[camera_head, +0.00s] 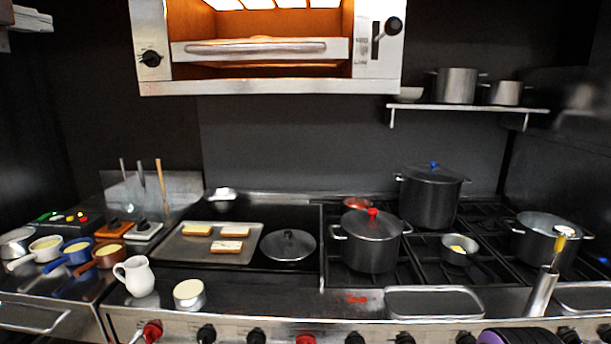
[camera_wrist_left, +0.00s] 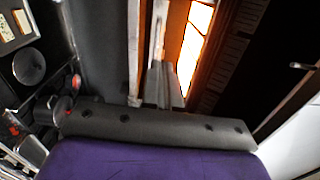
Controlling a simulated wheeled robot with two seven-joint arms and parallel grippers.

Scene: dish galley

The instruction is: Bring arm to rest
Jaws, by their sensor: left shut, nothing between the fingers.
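My right gripper is not in view.
The glowing oven (camera_head: 261,88) hangs on the wall. Below are a toast tray (camera_head: 250,254), a lid (camera_head: 288,245), a red-knobbed pot (camera_head: 370,245), a blue-knobbed pot (camera_head: 432,200), a white pitcher (camera_head: 138,276) and several small pans at left. Air above the left counter is clear.

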